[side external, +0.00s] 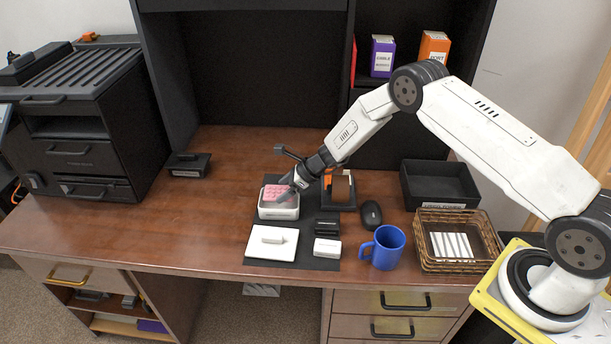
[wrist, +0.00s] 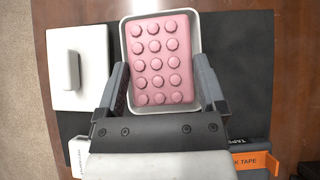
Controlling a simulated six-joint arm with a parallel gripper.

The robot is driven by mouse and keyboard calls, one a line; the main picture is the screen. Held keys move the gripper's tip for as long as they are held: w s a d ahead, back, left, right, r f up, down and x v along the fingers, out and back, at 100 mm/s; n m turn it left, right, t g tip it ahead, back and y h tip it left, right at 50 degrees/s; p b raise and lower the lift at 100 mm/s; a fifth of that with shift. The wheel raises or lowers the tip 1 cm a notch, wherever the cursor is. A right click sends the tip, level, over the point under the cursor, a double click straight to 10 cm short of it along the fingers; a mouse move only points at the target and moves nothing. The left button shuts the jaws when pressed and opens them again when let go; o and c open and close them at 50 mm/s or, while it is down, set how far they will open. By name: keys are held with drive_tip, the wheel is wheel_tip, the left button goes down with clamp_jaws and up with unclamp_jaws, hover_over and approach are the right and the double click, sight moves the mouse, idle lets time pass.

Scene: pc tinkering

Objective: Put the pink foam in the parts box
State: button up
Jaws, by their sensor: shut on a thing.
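The pink foam (side external: 277,193) is a block with rows of round studs. It shows within the rim of a small open white box (side external: 279,212) on the dark mat. In the wrist view the foam (wrist: 157,60) fills most of the opening of the white box (wrist: 198,20). Whether the foam rests on the box floor is hidden. I cannot read a label that tells which container is the parts box.
A white lid-like plate (side external: 259,246) lies in front. Further right are a black open tray (side external: 438,184) and a wicker basket (side external: 427,265). The desk's left is largely clear.

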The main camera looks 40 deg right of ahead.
drive_tip(key=shift+f, duration=0.2)
drive_tip(key=o, duration=0.9)
drive_tip(key=shift+r, duration=0.1)
drive_tip(key=v, duration=0.7)
drive_tip(key=shift+s+d+r, duration=0.2)
